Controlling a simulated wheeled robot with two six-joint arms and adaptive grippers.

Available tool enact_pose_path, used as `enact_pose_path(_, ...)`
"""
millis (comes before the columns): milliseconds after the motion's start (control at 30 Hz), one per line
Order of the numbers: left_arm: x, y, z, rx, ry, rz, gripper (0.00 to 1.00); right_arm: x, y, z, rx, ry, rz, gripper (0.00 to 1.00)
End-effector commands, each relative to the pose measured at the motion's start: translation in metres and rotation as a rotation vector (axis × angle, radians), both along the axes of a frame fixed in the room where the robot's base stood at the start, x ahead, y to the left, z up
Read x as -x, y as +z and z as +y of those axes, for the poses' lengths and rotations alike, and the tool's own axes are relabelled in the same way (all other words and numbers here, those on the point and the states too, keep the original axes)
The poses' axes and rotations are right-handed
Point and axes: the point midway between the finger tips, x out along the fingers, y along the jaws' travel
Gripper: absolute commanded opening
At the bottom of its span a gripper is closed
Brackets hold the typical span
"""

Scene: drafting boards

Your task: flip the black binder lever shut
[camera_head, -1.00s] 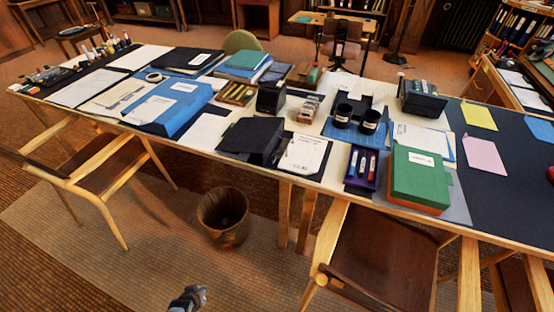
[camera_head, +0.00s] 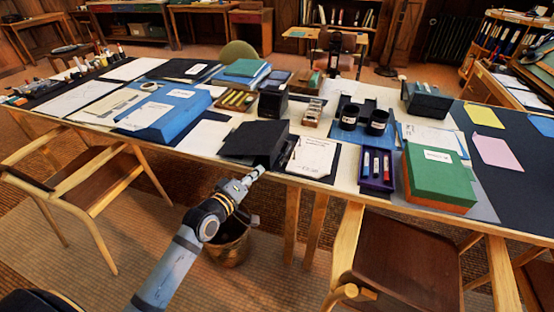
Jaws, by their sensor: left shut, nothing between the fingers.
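The black binder (camera_head: 255,138) lies near the front edge of the long table, its raised end toward the right. Its lever is too small and dark to make out. My left gripper (camera_head: 260,170) is shut and empty. It is at the table's front edge, just in front of the binder's near right corner. I cannot tell whether it touches the binder. My right gripper is not in view.
A clipboard with white paper (camera_head: 312,156) lies right of the binder. A purple tray of markers (camera_head: 376,168) and a green box (camera_head: 438,174) stand farther right. A blue binder (camera_head: 165,115) lies left. A wastebasket (camera_head: 230,245) and wooden chairs (camera_head: 402,255) stand before the table.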

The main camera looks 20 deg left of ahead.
Motion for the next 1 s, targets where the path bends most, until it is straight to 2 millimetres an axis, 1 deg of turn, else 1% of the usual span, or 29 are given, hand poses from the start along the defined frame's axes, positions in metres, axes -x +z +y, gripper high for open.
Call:
enact_pose_path(167,-0.002,-0.001,0.0,-0.001,0.001,0.0,0.0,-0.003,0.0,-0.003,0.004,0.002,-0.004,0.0)
enact_pose_path(267,-0.01,-0.003,-0.001,0.0,0.004,-0.001,0.0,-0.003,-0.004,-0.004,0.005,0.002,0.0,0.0)
enact_pose_path(333,-0.021,-0.005,-0.004,0.001,0.004,-0.003,0.0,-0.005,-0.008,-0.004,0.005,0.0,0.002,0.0)
enact_pose_path(433,-0.041,-0.007,-0.009,0.003,0.004,-0.002,0.0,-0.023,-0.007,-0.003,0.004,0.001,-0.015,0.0)
enact_pose_path(600,-0.071,-0.01,-0.018,0.001,0.003,-0.001,0.0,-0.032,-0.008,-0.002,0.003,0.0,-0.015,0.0)
enact_pose_path(700,-0.084,-0.012,-0.021,-0.001,0.003,0.001,0.0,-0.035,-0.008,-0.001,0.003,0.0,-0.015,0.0)
enact_pose_path(833,-0.094,-0.013,-0.023,-0.004,0.003,0.001,0.0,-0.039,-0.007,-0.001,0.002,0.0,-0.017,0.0)
enact_pose_path(1000,-0.097,-0.012,-0.024,-0.004,0.002,0.001,0.0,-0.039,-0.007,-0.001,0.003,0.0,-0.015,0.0)
